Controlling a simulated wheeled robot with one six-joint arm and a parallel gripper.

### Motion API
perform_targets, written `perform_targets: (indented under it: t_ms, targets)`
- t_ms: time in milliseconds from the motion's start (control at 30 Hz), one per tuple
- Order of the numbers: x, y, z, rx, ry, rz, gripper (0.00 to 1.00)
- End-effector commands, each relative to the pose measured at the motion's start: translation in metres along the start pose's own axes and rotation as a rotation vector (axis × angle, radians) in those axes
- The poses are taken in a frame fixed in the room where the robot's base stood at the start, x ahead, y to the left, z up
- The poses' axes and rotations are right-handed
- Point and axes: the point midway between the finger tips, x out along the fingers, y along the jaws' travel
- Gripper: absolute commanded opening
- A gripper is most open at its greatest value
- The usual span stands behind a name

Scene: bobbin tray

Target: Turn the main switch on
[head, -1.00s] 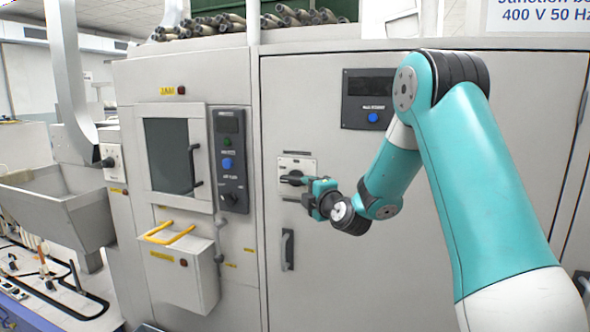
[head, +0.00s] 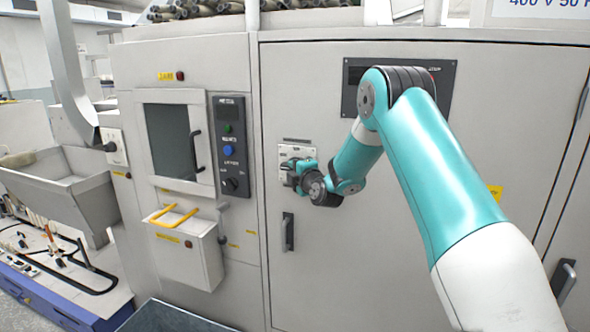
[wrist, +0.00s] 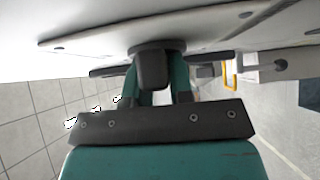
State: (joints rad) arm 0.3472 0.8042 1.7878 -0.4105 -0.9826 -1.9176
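The main switch is a black handle on a pale plate (head: 297,152) on the grey cabinet door. In the head view my gripper (head: 293,173) is at the lower part of this plate and hides most of the handle. In the wrist view the black switch handle (wrist: 153,72) stands between the two teal fingers of my gripper (wrist: 156,84), which appear to touch it on both sides. The handle's exact angle is hard to tell.
A control panel (head: 230,145) with a dark knob is left of the switch. A box with a yellow handle (head: 172,216) juts out lower left. A black door handle (head: 288,231) is just below my gripper. A dark display panel (head: 435,88) is up right, partly behind my arm.

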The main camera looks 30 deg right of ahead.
Motion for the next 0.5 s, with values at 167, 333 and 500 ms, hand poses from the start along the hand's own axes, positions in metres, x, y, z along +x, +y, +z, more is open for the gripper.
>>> perform_targets:
  t_ms: [167, 333, 500]
  targets:
    - [-0.0002, -0.0004, 0.0001, 0.0, 0.0, 0.0, 0.0]
    - [-0.0002, -0.0031, 0.0001, 0.011, 0.0, 0.01, 0.0]
    - [-0.0002, -0.008, 0.0001, 0.044, 0.0, 0.046, 0.0]
